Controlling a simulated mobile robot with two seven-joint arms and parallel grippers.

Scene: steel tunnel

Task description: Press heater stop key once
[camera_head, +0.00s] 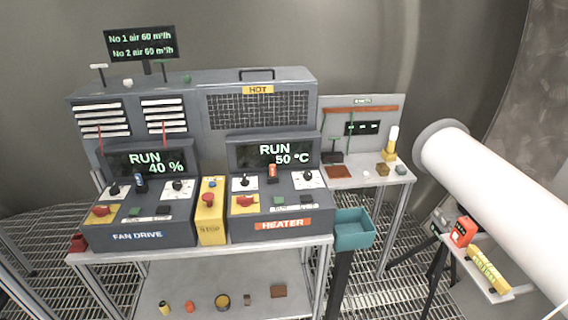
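The heater console (275,217), a dark sloped box with an orange HEATER label (283,224), stands on the steel table. Its screen (280,153) reads RUN 50 °C. On its sloped face are a green key (279,199) and a darker key (304,197) to its right; their lettering is too small to read, so I cannot tell for sure which is the stop key. Neither of my grippers is in view, and nothing covers the keys.
The fan drive console (140,227) stands to the left, its screen reading RUN 40 %. A yellow box with a red button (208,198) stands between the consoles. A teal bin (354,230) hangs at the right. A white duct (500,190) is further right.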

